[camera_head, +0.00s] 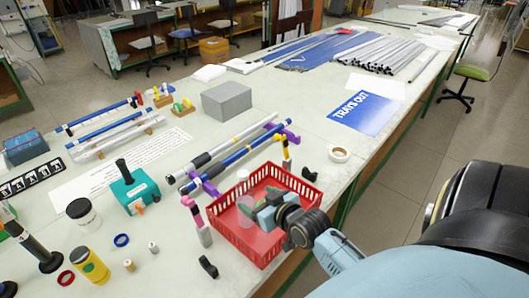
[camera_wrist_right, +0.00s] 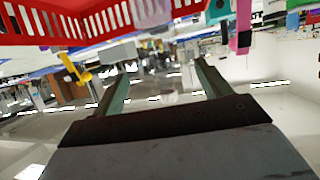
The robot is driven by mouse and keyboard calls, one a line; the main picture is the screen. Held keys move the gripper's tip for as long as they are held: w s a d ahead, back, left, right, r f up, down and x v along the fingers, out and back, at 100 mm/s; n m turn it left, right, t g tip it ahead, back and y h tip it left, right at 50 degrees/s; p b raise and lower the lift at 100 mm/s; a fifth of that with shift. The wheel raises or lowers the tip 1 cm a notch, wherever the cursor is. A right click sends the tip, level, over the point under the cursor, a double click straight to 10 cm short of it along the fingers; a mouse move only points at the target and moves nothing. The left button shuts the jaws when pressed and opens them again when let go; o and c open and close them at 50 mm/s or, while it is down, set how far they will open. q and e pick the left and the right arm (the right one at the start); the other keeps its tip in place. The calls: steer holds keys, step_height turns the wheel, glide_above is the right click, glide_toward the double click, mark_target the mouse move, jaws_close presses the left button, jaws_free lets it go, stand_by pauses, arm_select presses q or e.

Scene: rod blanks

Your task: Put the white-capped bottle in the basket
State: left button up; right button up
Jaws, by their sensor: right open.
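The red basket (camera_head: 262,262) stands near the table's front edge. A pale, translucent bottle-like thing (camera_head: 246,212) stands inside it, toward its left side; a small white round shape (camera_head: 243,175) shows just behind, perhaps a cap. A pale thing (camera_wrist_right: 150,12) also shows at the basket in the right wrist view. My right gripper (camera_head: 268,212) is over the basket's right part, close to the pale thing, and hides part of the basket. In the right wrist view its two fingers (camera_wrist_right: 160,88) are apart with nothing held between them. My left gripper is not in view.
A tape roll (camera_head: 339,154) lies to the right, and a grey box (camera_head: 227,100) stands farther back.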

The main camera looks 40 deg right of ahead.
steer(key=shift+v, duration=1.35)
